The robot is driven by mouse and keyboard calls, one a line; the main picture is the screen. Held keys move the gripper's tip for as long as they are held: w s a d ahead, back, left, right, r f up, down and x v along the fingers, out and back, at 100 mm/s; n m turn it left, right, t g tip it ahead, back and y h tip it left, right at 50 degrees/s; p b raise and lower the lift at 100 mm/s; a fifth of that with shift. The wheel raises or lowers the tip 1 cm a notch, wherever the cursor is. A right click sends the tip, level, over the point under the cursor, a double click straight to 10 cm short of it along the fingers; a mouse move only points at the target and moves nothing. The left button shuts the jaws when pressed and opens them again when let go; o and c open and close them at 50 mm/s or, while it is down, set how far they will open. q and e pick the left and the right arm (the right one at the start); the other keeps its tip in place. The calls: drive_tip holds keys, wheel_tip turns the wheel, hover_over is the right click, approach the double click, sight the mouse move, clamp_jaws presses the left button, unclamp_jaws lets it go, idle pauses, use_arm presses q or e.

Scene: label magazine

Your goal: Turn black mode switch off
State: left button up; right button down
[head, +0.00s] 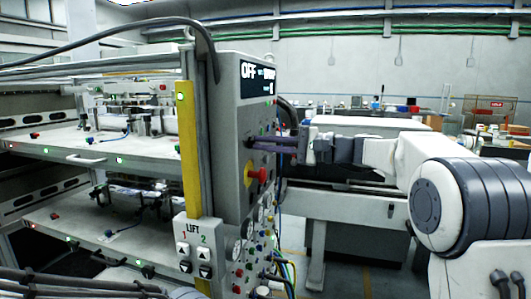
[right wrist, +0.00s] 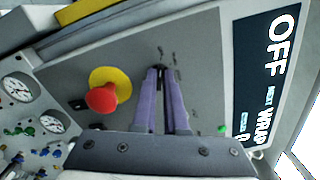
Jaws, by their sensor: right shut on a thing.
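The black mode switch (right wrist: 160,68) is on the grey control panel (right wrist: 205,50), mostly hidden between the fingertips of my right gripper (right wrist: 157,75). The two purple-grey fingers of that gripper are closed together on it, touching the panel area. In the head view my right gripper (head: 251,143) reaches the panel from the right, above the red stop button. The display (head: 258,78) at the panel's top shows "OFF" in large letters, which also reads in the right wrist view (right wrist: 270,80). My left gripper is not in view.
A red mushroom button (right wrist: 102,98) on a yellow disc sits close beside the fingers. Dial gauges (right wrist: 18,86) and several small knobs lie below it. A LIFT box (head: 195,246) with arrow buttons is at the panel's lower left. Cables hang by the panel's right edge.

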idle(0.4)
drive_tip(key=c, duration=1)
unclamp_jaws()
drive_tip(key=shift+o, duration=0.2)
drive_tip(key=shift+d, duration=0.1)
drive_tip(key=b+v, duration=0.1)
drive_tip(key=v, duration=0.9)
drive_tip(key=shift+d, duration=0.2)
